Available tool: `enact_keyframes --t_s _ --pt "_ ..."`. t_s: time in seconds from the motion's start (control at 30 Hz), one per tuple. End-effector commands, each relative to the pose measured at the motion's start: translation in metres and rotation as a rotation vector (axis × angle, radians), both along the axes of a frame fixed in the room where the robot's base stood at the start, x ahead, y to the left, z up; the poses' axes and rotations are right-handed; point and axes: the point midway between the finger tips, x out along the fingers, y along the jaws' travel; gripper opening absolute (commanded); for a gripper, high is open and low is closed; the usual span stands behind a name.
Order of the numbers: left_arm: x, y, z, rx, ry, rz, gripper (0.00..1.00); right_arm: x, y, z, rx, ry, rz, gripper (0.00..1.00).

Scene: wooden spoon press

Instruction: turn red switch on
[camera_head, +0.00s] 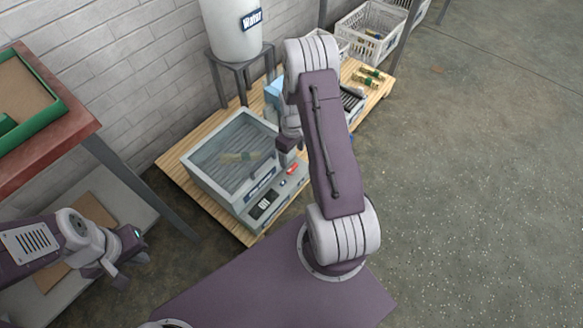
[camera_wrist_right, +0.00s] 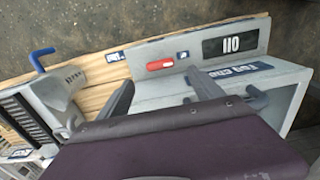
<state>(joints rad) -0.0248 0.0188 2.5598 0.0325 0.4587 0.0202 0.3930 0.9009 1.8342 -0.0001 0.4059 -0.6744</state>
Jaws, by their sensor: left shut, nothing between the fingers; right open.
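The red switch (camera_head: 293,168) sits on the grey front panel of the press (camera_head: 190,178), right of the dark display (camera_head: 264,205). In the right wrist view the red switch (camera_wrist_right: 160,65) lies just beyond the fingertips, about midway between them, and the display (camera_wrist_right: 230,44) reads 110. My right gripper (camera_wrist_right: 160,84) is open and empty above the panel edge, apart from the switch. In the head view my right gripper (camera_head: 288,146) is partly hidden by its own arm. My left gripper (camera_head: 120,272) is shut and empty, low at the left, away from the press.
The press stands on a wooden pallet (camera_head: 174,160) by the brick wall. A white water tank (camera_head: 228,30) on a stand is behind it. A blue handle (camera_wrist_right: 40,58) shows left in the wrist view. White crates (camera_head: 372,32) stand farther back. The floor at right is clear.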

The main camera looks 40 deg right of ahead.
Motion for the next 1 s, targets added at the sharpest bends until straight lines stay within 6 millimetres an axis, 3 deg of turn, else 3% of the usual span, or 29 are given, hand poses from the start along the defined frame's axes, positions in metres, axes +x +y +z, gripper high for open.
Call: enact_keyframes --t_s 0.03,0.3,0.6,0.63,0.83,0.87,1.0 --pt "0.000 0.000 -0.013 0.000 0.000 0.000 0.00 0.000 0.000 -0.016 0.001 0.001 0.000 0.76" --pt "0.000 0.000 -0.057 0.000 0.001 0.000 0.00 0.000 0.000 -0.073 0.001 0.001 0.000 0.76" --pt "0.000 0.000 -0.058 0.000 0.001 0.000 0.00 0.000 0.000 -0.077 0.000 0.000 0.000 0.76" --pt "0.000 0.000 -0.058 0.000 0.001 0.000 0.00 0.000 0.000 -0.077 0.000 0.000 0.000 0.74" --pt "0.000 0.000 -0.058 0.000 0.000 0.000 0.00 0.000 0.000 -0.077 0.000 0.000 0.000 0.18" --pt "0.000 0.000 -0.058 0.000 0.000 0.000 0.00 0.000 0.000 -0.077 0.000 0.000 0.000 0.14" --pt "0.000 0.000 -0.057 0.000 0.001 0.000 0.00 0.000 0.000 -0.076 0.000 0.001 0.006 0.14"
